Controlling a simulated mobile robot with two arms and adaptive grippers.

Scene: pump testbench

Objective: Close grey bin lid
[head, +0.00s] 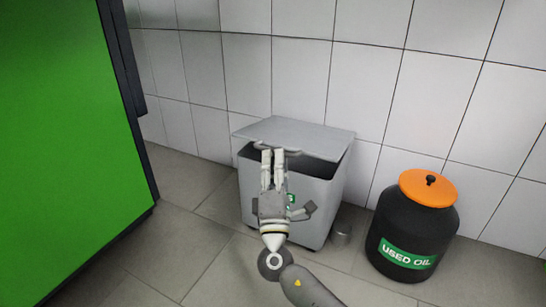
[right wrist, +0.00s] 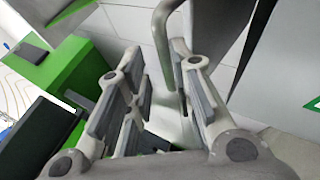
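The grey bin (head: 322,200) stands on the floor against the tiled wall. Its flat grey lid (head: 310,135) is partly open, with a dark gap between its front edge and the bin's rim. A bar handle (head: 293,152) runs along the lid's front edge. My right gripper (head: 272,154) is in front of the bin, fingers pointing up at the handle. In the right wrist view the fingers (right wrist: 155,75) are apart, and the handle bar (right wrist: 163,45) reaches down near the gap between them. I cannot tell whether they touch it. My left gripper is not in view.
A black used-oil drum (head: 405,230) with an orange lid (head: 428,188) stands right of the bin. A small metal cylinder (head: 341,235) is on the floor between them. A large green cabinet (head: 60,150) fills the left. Floor between cabinet and bin is clear.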

